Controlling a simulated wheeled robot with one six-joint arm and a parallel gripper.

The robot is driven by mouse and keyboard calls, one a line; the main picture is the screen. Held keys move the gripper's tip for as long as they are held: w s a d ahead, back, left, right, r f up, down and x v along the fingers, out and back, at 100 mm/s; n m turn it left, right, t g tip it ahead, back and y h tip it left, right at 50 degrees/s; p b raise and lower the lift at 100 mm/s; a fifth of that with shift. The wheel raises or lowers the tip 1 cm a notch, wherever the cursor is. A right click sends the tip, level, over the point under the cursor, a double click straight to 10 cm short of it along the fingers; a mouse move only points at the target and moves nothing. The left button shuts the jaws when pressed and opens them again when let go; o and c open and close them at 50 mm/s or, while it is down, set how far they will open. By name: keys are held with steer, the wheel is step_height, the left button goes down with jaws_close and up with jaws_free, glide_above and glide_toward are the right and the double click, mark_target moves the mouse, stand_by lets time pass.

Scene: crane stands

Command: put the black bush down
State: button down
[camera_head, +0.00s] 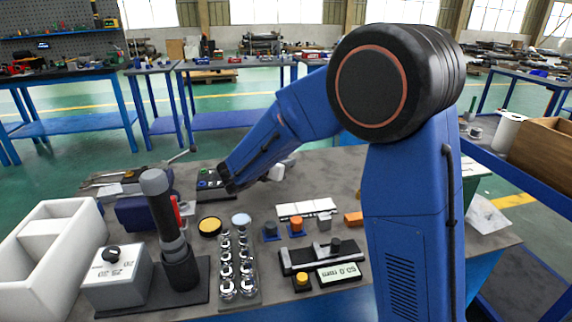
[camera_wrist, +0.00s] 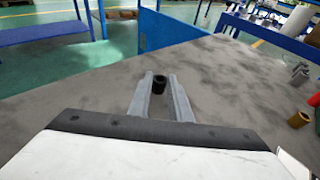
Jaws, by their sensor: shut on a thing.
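The black bush (camera_wrist: 159,84) is a short dark hollow cylinder. In the wrist view it stands upright between the two grey fingertips of my gripper (camera_wrist: 160,90), which is shut on it. The grey bench top (camera_wrist: 90,92) lies around and beyond it. I cannot tell whether the bush touches the bench or hangs a little above it. In the head view my blue arm reaches over the far part of the bench, and I cannot make out the bush or the fingertips there.
In the wrist view, a brass bush (camera_wrist: 299,119) stands at right, with bare bench around the fingers. In the head view, a white crate (camera_head: 22,285), a black column stand (camera_head: 163,215), chrome pieces (camera_head: 226,268) and a digital gauge (camera_head: 338,273) crowd the front.

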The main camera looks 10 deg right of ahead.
steer(key=shift+f, duration=0.4)
steer(key=shift+f, duration=0.1)
steer(key=c, duration=1.6)
jaws_free()
steer(key=v, duration=1.2)
